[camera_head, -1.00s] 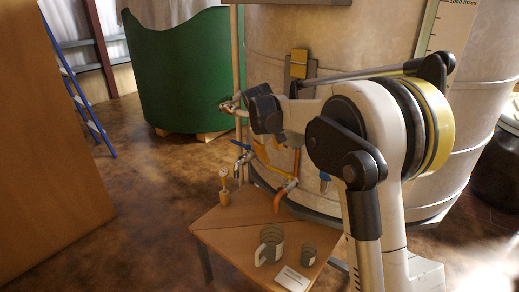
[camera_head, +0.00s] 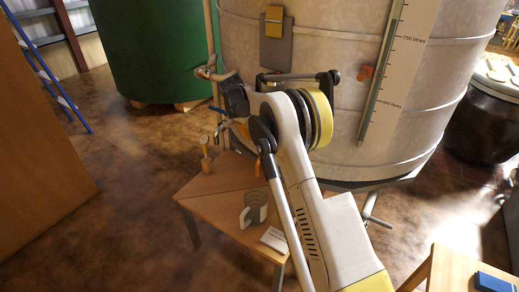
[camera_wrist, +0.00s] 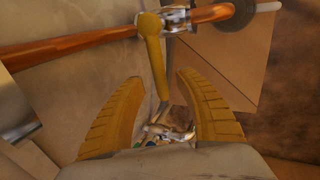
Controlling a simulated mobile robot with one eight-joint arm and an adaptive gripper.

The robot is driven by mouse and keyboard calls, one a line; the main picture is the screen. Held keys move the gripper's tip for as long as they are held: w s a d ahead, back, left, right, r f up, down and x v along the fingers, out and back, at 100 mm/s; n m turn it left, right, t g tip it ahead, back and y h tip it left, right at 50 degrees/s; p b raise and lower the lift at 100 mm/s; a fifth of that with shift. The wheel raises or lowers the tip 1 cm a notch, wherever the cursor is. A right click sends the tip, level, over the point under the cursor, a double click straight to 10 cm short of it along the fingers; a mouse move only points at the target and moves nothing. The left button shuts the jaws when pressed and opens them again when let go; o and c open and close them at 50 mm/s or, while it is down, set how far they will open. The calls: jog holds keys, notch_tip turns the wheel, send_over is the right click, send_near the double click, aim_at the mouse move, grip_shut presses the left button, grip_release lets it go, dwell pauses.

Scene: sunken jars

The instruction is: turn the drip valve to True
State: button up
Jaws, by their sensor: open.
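In the wrist view, a valve with a yellow lever (camera_wrist: 152,55) sits on a copper pipe (camera_wrist: 75,50). Its metal body (camera_wrist: 177,18) is at the top. I cannot tell for sure that this is the drip valve. My gripper (camera_wrist: 158,77) is open, its two ridged yellow fingers on either side of the lever's lower end. Whether either finger touches the lever is unclear. Another metal fitting (camera_wrist: 165,132) shows low between the fingers. In the head view, my arm hides most of the pipework; a tap (camera_head: 222,130) shows left of it.
A large pale tank (camera_head: 345,30) stands behind my arm. A green tank (camera_head: 150,50) stands back left. Brown floor is open at left.

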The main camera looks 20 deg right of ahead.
jog(key=shift+b+x, duration=0.6)
jog(key=shift+x, duration=0.65)
jog(key=shift+c, duration=0.6)
